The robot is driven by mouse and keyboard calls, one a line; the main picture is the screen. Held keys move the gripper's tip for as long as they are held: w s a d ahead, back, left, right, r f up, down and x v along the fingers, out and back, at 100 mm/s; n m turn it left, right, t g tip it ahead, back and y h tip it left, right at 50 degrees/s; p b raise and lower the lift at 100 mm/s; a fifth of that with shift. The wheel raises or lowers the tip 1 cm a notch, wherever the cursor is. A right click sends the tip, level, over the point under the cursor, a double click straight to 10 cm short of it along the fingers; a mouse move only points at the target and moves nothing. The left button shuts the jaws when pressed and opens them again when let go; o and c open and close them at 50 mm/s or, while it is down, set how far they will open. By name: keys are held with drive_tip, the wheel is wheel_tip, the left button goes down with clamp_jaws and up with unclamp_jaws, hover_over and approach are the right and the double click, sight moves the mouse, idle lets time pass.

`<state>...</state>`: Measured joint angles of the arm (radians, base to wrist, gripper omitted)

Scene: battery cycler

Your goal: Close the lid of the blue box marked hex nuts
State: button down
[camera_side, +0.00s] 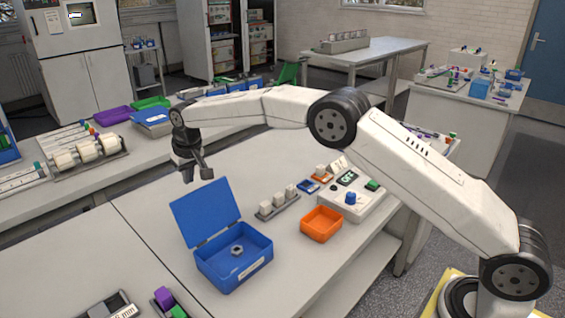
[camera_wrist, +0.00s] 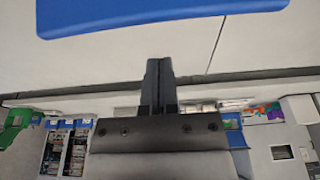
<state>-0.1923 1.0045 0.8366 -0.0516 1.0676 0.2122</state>
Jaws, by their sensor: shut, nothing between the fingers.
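The blue box (camera_side: 233,274) stands on the white bench in the side view, with a hex nut (camera_side: 237,250) inside. A white label strip is on its front, too small to read. Its hinged lid (camera_side: 204,212) is open, standing up and leaning back from the rear edge. My gripper (camera_side: 196,180) is in the air behind and above the lid, apart from it in the side view. In the wrist view my gripper (camera_wrist: 159,65) is shut and empty, with its fingers together. A blue surface (camera_wrist: 160,12), likely the lid, shows at the top of the wrist view.
An orange bin (camera_side: 321,224), a small rack with white pieces (camera_side: 278,203) and a device with a blue knob (camera_side: 352,205) stand right of the box. A purple block (camera_side: 163,298) lies at the front. Bench left of the lid is clear.

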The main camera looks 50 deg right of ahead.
sight(204, 210)
drive_tip(key=shift+s+f, duration=0.2)
drive_tip(key=shift+s, duration=0.55)
drive_tip(key=shift+s+f, duration=0.2)
drive_tip(key=shift+s, duration=0.55)
